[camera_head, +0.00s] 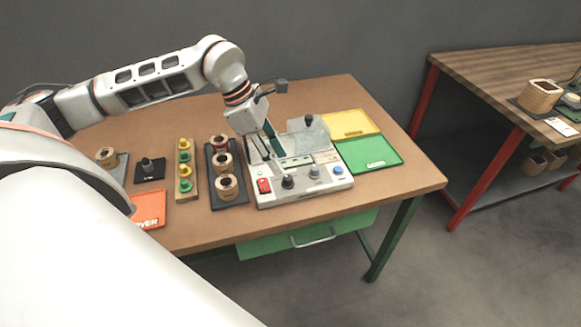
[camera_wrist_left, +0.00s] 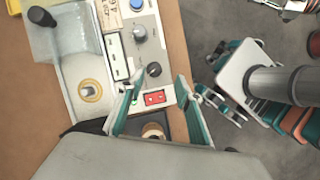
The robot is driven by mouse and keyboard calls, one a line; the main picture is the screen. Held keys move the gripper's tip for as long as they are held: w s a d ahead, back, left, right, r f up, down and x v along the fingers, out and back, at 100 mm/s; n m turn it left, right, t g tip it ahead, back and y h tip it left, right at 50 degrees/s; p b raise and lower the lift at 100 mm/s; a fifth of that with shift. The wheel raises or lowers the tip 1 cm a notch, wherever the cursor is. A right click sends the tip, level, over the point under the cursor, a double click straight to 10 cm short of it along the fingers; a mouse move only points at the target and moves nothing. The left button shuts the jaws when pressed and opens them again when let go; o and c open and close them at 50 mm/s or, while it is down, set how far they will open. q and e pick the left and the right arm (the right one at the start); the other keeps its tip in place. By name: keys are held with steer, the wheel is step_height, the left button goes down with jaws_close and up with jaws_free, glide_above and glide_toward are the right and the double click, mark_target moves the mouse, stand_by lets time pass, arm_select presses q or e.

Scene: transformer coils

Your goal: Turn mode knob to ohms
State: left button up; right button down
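The grey tester (camera_head: 262,203) stands on the workbench. A row of controls lies along its front edge: a red switch (camera_head: 264,186), a black knob (camera_head: 288,182), a grey knob (camera_head: 314,172) and a blue button (camera_head: 338,170). I cannot read which knob is the mode knob. My left gripper (camera_head: 270,155) points down over the tester's left part. In the left wrist view its two fingers are spread and empty (camera_wrist_left: 160,80), with the black knob (camera_wrist_left: 154,69) and the red switch (camera_wrist_left: 155,98) showing between them.
A black tray (camera_head: 240,199) with several coils stands just left of the tester. A clear guard (camera_head: 311,137) rises from its back. Yellow (camera_head: 350,125) and green (camera_head: 383,157) trays lie to the right; an orange tray (camera_head: 151,208) is at the left.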

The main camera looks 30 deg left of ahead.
mark_target(287, 177)
arm_select(q)
steer(key=x, duration=0.4)
steer(key=a+x, duration=0.1)
steer(key=x, duration=0.2)
steer(key=shift+w+f, duration=0.15)
steer(key=shift+f, duration=0.1)
steer(key=shift+c, duration=0.4)
jaws_close()
